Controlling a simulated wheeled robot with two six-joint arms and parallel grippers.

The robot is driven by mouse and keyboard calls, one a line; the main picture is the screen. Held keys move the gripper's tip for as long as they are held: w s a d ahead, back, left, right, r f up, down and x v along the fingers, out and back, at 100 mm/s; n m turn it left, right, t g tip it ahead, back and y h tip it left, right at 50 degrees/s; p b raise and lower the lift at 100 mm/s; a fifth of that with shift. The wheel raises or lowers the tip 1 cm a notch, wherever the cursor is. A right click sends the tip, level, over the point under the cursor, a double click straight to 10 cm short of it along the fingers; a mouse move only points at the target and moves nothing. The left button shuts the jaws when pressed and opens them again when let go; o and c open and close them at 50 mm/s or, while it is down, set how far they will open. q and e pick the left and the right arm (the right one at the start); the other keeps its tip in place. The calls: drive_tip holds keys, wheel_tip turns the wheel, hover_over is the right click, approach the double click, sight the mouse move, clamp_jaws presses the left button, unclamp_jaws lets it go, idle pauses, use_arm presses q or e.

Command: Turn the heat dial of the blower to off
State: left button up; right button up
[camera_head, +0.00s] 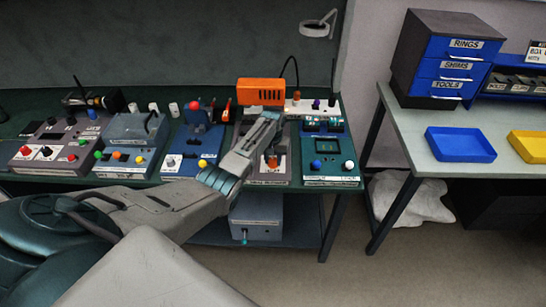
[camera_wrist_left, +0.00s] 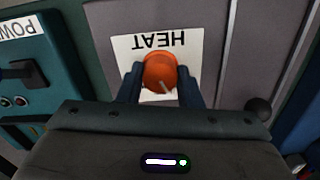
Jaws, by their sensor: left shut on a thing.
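The orange heat dial (camera_wrist_left: 160,72) sits on a white plate marked HEAT (camera_wrist_left: 180,42), upside down in the left wrist view. A pale pointer line shows on the dial's face. My left gripper (camera_wrist_left: 161,84) is shut on the dial, one finger on each side. No off mark is readable. My right gripper is not in view.
More panels with coloured knobs (camera_head: 70,143) line the bench. A second table (camera_head: 405,135) with trays stands at right.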

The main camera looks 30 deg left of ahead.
sight(273, 160)
use_arm(q)
drive_tip(key=shift+n+p, duration=0.65)
drive_tip(key=shift+n, duration=1.55)
drive_tip(key=o, duration=1)
wheel_tip(273, 160, up, 11)
drive_tip(key=shift+f+b, duration=0.1)
drive_tip(key=shift+b, duration=0.8)
